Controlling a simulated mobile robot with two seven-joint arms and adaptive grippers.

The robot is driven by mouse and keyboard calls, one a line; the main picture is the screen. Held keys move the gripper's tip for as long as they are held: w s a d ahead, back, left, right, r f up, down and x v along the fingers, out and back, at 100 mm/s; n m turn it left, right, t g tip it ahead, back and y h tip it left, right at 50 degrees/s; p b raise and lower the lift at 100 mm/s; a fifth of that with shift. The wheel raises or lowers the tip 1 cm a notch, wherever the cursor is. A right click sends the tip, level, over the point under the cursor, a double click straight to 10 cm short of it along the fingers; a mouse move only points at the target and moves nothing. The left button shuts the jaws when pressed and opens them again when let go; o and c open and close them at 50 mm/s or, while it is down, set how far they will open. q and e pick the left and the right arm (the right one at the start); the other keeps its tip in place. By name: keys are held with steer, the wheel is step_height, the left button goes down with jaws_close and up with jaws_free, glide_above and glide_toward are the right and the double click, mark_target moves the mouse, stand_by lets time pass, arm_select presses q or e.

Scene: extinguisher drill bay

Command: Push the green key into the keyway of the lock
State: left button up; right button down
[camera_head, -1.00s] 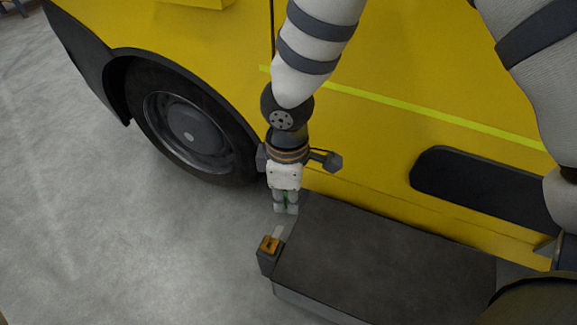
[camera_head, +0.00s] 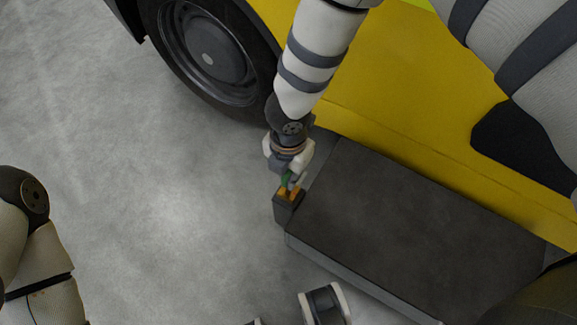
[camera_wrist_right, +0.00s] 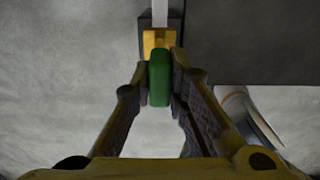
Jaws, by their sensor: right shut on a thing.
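My right gripper (camera_head: 290,181) is shut on the green key (camera_head: 285,181), right at the lock. The lock (camera_head: 291,192) has an orange face on a dark block at the bench's left corner. In the right wrist view, the green key (camera_wrist_right: 160,80) stands upright between the fingertips (camera_wrist_right: 160,88). Its far end overlaps the lower part of the lock's orange face (camera_wrist_right: 156,38). The keyway is hidden behind the key and fingers, so I cannot tell how far the key is in. My left arm shows at the left edge; its gripper's jaws cannot be made out clearly.
A dark flat-topped bench (camera_head: 400,235) lies right of the lock. A yellow vehicle (camera_head: 410,85) with a black wheel (camera_head: 207,58) stands behind. A pale and dark piece (camera_head: 325,304), perhaps part of my left arm, is at the bottom edge. The grey floor left of the lock is clear.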

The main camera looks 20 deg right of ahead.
step_height(320, 180, down, 2)
steer(key=shift+f+b, duration=0.1)
steer(key=shift+b, duration=0.45)
arm_select(q)
steer(key=shift+s+f, duration=0.3)
steer(key=shift+f, duration=0.35)
steer(key=shift+w+r+p, duration=0.15)
steer(key=shift+r+p, duration=0.2)
steer(key=shift+p, duration=0.15)
steer(key=shift+b+x, duration=1.15)
steer(key=shift+b, duration=0.15)
arm_select(e)
steer(key=shift+f, duration=1.95)
arm_select(q)
steer(key=shift+w, duration=0.15)
arm_select(e)
steer(key=c, duration=1.5)
jaws_free()
